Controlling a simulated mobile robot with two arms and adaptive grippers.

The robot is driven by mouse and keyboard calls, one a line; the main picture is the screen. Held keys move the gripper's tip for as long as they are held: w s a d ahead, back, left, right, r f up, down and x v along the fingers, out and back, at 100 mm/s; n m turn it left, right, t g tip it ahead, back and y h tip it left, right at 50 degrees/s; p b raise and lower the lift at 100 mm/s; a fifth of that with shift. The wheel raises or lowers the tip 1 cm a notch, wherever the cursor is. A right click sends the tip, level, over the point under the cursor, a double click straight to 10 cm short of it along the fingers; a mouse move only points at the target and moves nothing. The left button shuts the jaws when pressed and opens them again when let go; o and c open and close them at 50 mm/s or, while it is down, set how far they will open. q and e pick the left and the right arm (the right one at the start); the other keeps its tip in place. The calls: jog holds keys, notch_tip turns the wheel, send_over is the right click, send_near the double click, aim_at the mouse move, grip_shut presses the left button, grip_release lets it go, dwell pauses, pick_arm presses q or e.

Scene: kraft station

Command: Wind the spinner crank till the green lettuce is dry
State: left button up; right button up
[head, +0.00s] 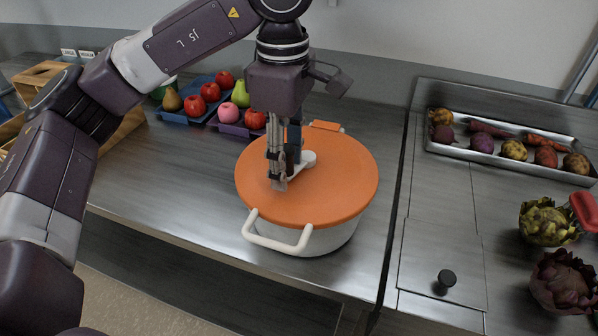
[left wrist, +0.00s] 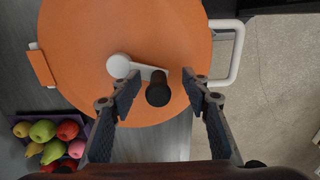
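The salad spinner has a round orange lid (head: 340,185) on a pale bowl (head: 320,238) with a white side handle. A white crank (head: 308,158) sits on top of the lid. In the left wrist view the crank's white hub (left wrist: 119,66) carries a short arm ending in a dark upright knob (left wrist: 157,92). My left gripper (head: 280,178) points down over the lid. In the left wrist view its fingers (left wrist: 161,76) are open, one on each side of the knob, with gaps visible. The lettuce is hidden under the lid. My right gripper is not in view.
Blue trays (head: 174,115) of apples and pears stand behind the spinner, to the left. A metal tray (head: 432,146) of root vegetables lies at the back right. Artichokes (head: 545,222) and a red object (head: 584,211) are at the right edge. The counter's front edge is close to the spinner.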

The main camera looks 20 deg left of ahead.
pick_arm(q)
jog(key=shift+r, duration=0.15)
notch_tip(320, 180, up, 7)
jog(key=p, duration=0.6)
dwell(0.5)
